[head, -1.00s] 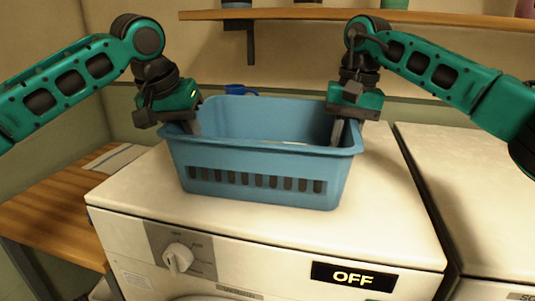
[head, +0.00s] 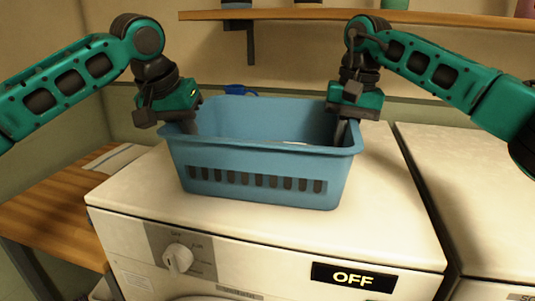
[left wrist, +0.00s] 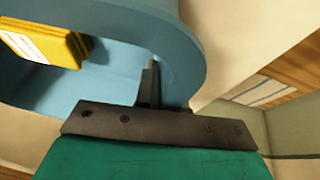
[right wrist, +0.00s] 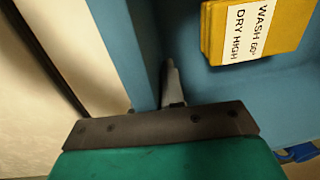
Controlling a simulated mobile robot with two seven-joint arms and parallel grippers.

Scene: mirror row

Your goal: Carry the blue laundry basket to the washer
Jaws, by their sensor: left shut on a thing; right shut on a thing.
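The blue laundry basket (head: 262,178) is upright over the white top of the washer (head: 120,196), whose front display reads OFF. I cannot tell for sure whether its bottom touches the top. My left gripper (head: 190,126) is shut on the basket's left rim, and my right gripper (head: 340,130) is shut on its right rim. The basket wall also shows beside the fingers in the left wrist view (left wrist: 172,42) and the right wrist view (right wrist: 140,40). A yellow item (right wrist: 256,30) inside has a label reading "WASH 60° DRY HIGH"; the basket's front wall mostly hides it in the head view.
A small blue object (head: 238,90) is behind the basket. A second white machine (head: 470,190) stands to the right across a narrow gap. A wooden surface (head: 50,215) with a pale sheet (head: 115,157) is at left. A wooden shelf (head: 300,15) is on the back wall.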

